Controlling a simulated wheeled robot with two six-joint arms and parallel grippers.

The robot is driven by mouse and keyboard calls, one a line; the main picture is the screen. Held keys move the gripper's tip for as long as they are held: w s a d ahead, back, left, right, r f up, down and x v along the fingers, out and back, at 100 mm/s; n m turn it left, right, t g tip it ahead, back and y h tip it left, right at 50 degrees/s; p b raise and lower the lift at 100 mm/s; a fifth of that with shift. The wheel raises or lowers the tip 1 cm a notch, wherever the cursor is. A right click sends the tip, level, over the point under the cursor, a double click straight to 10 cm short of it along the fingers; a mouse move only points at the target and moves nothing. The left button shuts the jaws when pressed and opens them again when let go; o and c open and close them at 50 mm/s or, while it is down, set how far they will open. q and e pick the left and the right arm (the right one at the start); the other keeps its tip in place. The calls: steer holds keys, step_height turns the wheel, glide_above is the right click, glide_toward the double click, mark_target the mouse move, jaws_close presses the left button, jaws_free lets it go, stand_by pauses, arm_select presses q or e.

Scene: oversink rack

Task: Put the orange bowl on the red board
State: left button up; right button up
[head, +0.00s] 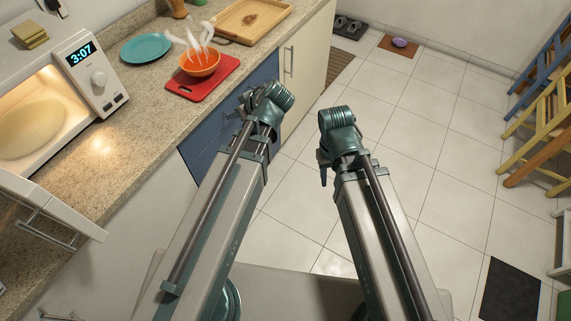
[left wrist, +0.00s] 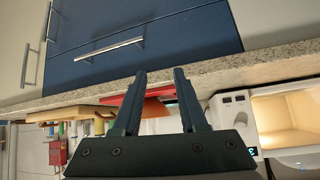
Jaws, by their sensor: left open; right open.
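The orange bowl (head: 199,65) sits upright on the red board (head: 188,91) on the counter, with pale steam-like wisps rising above it. In the left wrist view, the bowl (left wrist: 154,107) and part of the board (left wrist: 117,101) show behind my fingers, partly hidden by them. My left gripper (head: 243,104) is in front of the counter's edge, apart from the bowl. Its two fingers (left wrist: 159,73) are spread with nothing between them. My right gripper (head: 323,174) is open over the floor, right of the left arm, far from the bowl; its fingers are mostly hidden.
A teal plate (head: 146,48) lies left of the board, and a wooden tray (head: 252,18) lies behind it. A lit microwave (head: 98,78) stands at left with its door (head: 45,213) open. Blue cabinet fronts (head: 210,132) are below the counter.

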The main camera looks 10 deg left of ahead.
arm_select(q)
steer(key=s+d+f+m+g+h, duration=0.2)
steer(key=s+d+f+m+h, duration=0.1)
steer(key=s+d+m, duration=0.4)
steer(key=s+d+f+m+g+h, duration=0.3)
steer(key=s+d+m, duration=0.4)
steer(key=d, duration=0.3)
steer(key=shift+d+f+h, duration=0.15)
steer(key=shift+f+h, duration=0.1)
steer(key=shift+h, duration=0.05)
step_height(320, 180, up, 3)
steer(key=p, duration=0.3)
steer(key=shift+r, duration=0.1)
